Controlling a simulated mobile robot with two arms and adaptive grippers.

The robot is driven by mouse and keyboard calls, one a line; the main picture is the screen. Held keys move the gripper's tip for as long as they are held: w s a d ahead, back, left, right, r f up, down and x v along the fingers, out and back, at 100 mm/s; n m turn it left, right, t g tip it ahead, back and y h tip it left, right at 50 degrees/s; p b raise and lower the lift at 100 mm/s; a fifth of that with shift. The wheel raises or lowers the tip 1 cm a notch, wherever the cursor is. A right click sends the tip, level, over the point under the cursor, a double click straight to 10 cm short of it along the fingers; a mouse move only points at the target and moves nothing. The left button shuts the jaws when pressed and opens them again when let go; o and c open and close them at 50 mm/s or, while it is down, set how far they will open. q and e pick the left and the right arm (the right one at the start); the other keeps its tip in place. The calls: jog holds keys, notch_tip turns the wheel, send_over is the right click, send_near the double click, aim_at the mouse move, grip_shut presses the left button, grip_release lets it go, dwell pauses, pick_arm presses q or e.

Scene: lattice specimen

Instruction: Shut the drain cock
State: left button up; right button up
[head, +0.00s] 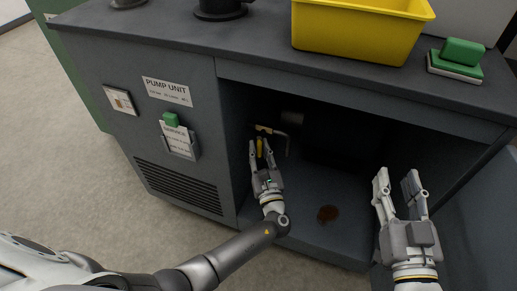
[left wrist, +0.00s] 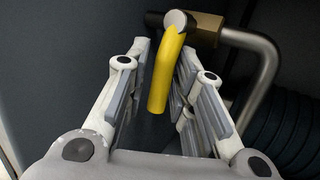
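The drain cock has a yellow lever handle (left wrist: 166,75) on a brass body (left wrist: 208,30), with a bent metal pipe (left wrist: 262,75) running off to the right in the left wrist view. In the head view the yellow handle (head: 260,146) shows inside the open bay of the pump unit. My left gripper (head: 262,151) is inside the bay. Its fingers (left wrist: 160,85) are apart, one on each side of the handle, with a gap visible on the left. Whether the right finger touches the handle is unclear. My right gripper (head: 397,183) is open and empty at the bay's right front.
The grey pump unit cabinet (head: 190,120) has a top with a yellow bin (head: 355,32) and a green-and-white block (head: 457,58). Dark ribbed hose (left wrist: 290,130) is right of the pipe.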

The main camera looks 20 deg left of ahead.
pick_arm(q)
jog(key=v, duration=1.1)
jog(key=shift+s, duration=0.25)
